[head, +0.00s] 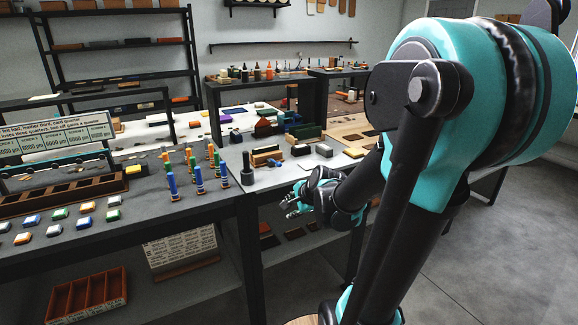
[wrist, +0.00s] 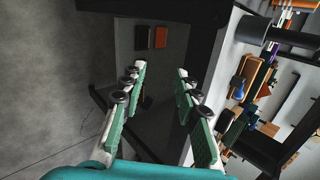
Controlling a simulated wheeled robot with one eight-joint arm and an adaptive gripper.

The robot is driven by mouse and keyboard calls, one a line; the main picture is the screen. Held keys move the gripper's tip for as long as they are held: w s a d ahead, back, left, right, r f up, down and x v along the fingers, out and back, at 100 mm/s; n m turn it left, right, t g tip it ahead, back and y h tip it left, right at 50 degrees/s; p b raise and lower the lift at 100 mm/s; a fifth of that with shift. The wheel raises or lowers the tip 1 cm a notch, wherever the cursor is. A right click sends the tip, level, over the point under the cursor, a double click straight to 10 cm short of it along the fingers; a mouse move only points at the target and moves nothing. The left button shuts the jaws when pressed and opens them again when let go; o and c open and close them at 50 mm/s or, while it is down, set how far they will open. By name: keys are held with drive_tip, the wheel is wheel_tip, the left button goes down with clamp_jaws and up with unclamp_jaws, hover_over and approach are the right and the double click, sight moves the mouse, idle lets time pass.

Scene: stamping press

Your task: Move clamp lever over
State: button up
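My gripper (head: 293,206) is in front of the bench edge in the head view. In the wrist view my gripper (wrist: 160,72) is open, its two green-padded fingers well apart with nothing between them. No part is plainly a clamp lever. A small blue piece (head: 271,162) beside a wooden block (head: 265,150) on the bench may be one, but it is too small to tell. The same blue piece seems to show in the wrist view (wrist: 238,91), right of the fingers and apart from them.
A dark upright cylinder (head: 247,175) stands left of the wooden block. Several blue and orange posts (head: 198,180) stand farther left. The bench top (head: 225,183) has a hard front edge beside my gripper. Open floor (head: 460,265) lies at the right.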

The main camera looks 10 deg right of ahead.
drive_tip(key=w+r+m+t, duration=0.2)
drive_tip(key=w+r+m, duration=0.1)
drive_tip(key=w+m, duration=0.4)
drive_tip(key=m+t+y, duration=0.1)
drive_tip(key=m+t, duration=0.1)
drive_tip(key=m, duration=0.7)
approach(280, 165)
drive_tip(key=f, duration=0.1)
drive_tip(key=shift+w+a+r+m, duration=0.15)
drive_tip(key=shift+w+m, duration=0.25)
drive_tip(key=shift+w, duration=0.3)
drive_tip(key=x, duration=0.8)
drive_tip(key=shift+r, duration=0.1)
drive_tip(key=shift+s, duration=0.15)
drive_tip(key=c, duration=0.6)
